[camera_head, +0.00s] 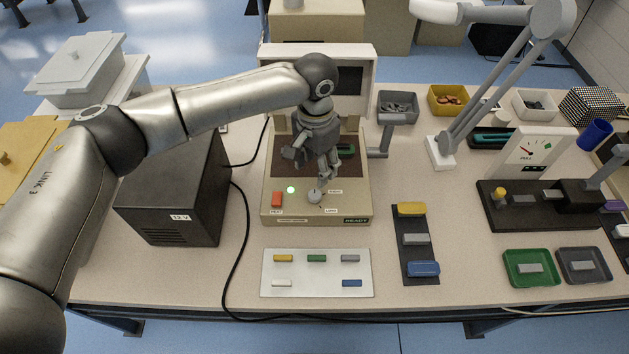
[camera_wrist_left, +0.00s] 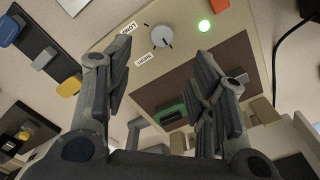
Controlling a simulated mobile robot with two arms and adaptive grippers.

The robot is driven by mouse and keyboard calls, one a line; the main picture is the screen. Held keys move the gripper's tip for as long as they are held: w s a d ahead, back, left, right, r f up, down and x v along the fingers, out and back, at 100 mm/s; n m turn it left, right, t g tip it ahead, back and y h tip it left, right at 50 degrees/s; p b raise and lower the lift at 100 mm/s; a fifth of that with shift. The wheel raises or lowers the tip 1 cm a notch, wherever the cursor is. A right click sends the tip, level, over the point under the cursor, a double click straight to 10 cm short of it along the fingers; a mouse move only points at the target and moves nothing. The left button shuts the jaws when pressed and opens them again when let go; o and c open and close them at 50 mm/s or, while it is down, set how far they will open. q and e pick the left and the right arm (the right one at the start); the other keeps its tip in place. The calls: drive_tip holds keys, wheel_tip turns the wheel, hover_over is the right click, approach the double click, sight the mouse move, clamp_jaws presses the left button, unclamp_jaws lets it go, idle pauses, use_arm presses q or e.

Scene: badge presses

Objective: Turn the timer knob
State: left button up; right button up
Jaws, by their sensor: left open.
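The timer knob (camera_head: 314,196) is a small round grey dial on the front panel of the beige badge press (camera_head: 350,205). In the left wrist view the knob (camera_wrist_left: 163,36) has a dark pointer line, with two printed labels beside it, one reading LONG. My left gripper (camera_head: 324,178) points down just over the knob in the head view. In the left wrist view its two fingers (camera_wrist_left: 165,68) are spread apart with nothing between them, and the knob shows beyond the gap between the tips. I cannot tell whether a finger touches the knob. My right gripper is not in view.
A green light (camera_head: 291,190) and a red button (camera_head: 277,199) sit left of the knob. A black power box (camera_head: 180,190) stands left of the press. A white plate (camera_head: 316,289) with several coloured pieces and a dark strip (camera_head: 407,272) lie in front.

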sight(314, 194)
use_arm(q)
wheel_tip(314, 194, down, 9)
drive_tip(key=shift+a+p, duration=0.1)
drive_tip(key=shift+p, duration=0.95)
drive_tip(key=shift+f, duration=0.7)
drive_tip(key=c, duration=1.1)
drive_tip(key=shift+o, duration=0.2)
